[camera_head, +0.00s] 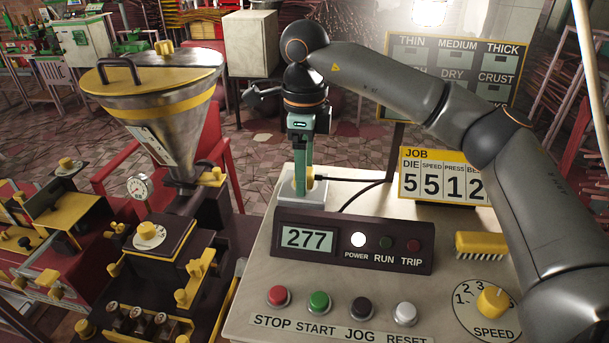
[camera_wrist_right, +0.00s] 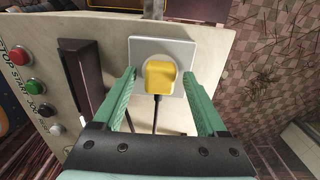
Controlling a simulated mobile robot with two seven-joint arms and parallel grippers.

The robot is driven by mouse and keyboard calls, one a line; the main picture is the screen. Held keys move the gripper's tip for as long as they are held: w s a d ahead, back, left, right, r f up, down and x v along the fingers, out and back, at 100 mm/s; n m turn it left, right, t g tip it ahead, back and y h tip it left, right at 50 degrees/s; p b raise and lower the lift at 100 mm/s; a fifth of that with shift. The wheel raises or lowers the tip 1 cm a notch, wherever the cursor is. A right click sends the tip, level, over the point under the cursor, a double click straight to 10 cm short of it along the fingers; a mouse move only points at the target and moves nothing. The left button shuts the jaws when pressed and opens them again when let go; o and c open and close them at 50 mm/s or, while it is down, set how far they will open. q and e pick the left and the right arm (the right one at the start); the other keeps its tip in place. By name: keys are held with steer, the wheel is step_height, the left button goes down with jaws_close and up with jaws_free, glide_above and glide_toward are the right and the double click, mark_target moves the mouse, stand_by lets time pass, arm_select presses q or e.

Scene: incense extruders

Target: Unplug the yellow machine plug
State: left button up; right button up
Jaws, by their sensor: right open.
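The yellow plug (camera_wrist_right: 160,78) sits in the white socket plate (camera_wrist_right: 182,50) on the machine's pale panel, with a black cord (camera_wrist_right: 155,115) leading from it. In the head view, a small part of the plug (camera_head: 309,178) shows beside my gripper, just above the plate (camera_head: 288,190). My right gripper (camera_head: 302,182) points down at it with green fingers. In the wrist view, the open fingers (camera_wrist_right: 158,76) stand on either side of the plug, with a gap visible on each side. My left gripper is out of view.
A dark display box (camera_head: 352,240) reading 277, with its POWER lamp lit, stands close in front of the socket. Several buttons (camera_head: 319,301) and a SPEED dial (camera_head: 490,303) are nearer. A yellow brush (camera_head: 482,244) and JOB sign (camera_head: 440,177) are to the right.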

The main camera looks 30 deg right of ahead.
stand_by(0.4)
jaws_close()
stand_by(0.4)
steer(key=shift+r, duration=0.15)
stand_by(0.3)
steer(key=shift+r+p, duration=2.7)
steer(key=shift+r, duration=0.2)
